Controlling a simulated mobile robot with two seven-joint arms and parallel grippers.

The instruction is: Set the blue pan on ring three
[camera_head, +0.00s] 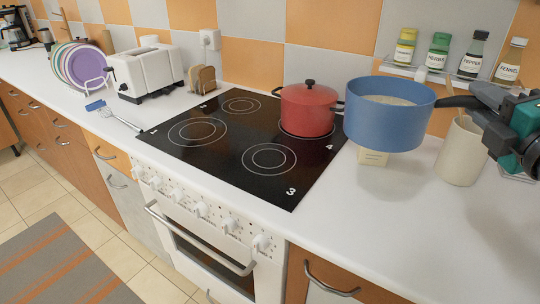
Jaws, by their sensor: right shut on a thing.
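The blue pan (390,126) is in the air over the right edge of the black hob (215,150) and the white worktop. It looks about level, and something pale shows inside it. My right gripper (482,104) is shut on the pan's dark handle, at the right of the view. Ring three (269,158) is the front right ring, beside the printed 3, and it is bare. It lies to the left of the pan and lower in the picture. My left gripper is not in view.
A red lidded pot (307,110) stands on ring four, close to the pan's left. A cream crock (461,152) stands right of the pan, and a small cream block (373,157) shows below it. Spice bottles (438,52) line a wall shelf behind. A toaster (146,70) stands left.

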